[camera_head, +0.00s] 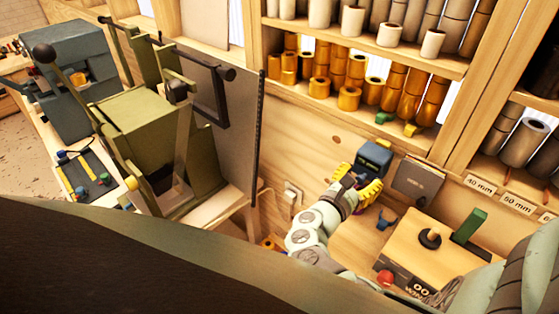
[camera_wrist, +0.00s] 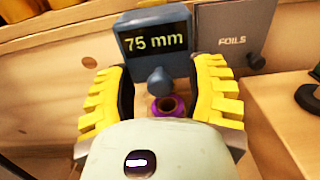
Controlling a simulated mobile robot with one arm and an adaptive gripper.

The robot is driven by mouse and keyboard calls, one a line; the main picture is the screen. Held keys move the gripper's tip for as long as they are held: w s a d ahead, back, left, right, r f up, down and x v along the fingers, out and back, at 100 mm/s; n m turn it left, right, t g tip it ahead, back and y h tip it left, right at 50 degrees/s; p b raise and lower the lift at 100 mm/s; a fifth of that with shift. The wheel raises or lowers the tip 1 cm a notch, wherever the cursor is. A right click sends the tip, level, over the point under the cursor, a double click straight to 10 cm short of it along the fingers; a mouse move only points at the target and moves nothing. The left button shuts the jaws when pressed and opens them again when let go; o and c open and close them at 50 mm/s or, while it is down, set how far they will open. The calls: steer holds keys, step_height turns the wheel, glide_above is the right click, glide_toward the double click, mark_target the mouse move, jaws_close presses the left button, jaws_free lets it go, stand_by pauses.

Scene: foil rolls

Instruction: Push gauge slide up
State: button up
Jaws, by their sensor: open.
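A dark blue gauge (camera_wrist: 153,42) stands straight ahead of my gripper, its display reading "75 mm". It also shows in the head view (camera_head: 375,156), just beyond the gripper. A rounded blue knob (camera_wrist: 159,82), perhaps the gauge slide, sticks out below the display. A small purple ring-shaped thing (camera_wrist: 168,109) with a reddish inside shows under the knob. My gripper (camera_wrist: 162,84) is open, its yellow ridged fingers to the left and right of the knob with gaps on both sides. In the head view my gripper (camera_head: 355,189) hides the gauge's lower part.
A grey panel marked "FOILS" (camera_wrist: 235,32) stands right of the gauge. A wooden box (camera_head: 425,252) with a black knob and green lever is at the right. Shelves of gold and grey rolls (camera_head: 350,88) rise behind. A green machine (camera_head: 135,130) stands at the left.

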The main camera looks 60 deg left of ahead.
steer(key=v, duration=1.2)
steer(key=shift+r, duration=0.1)
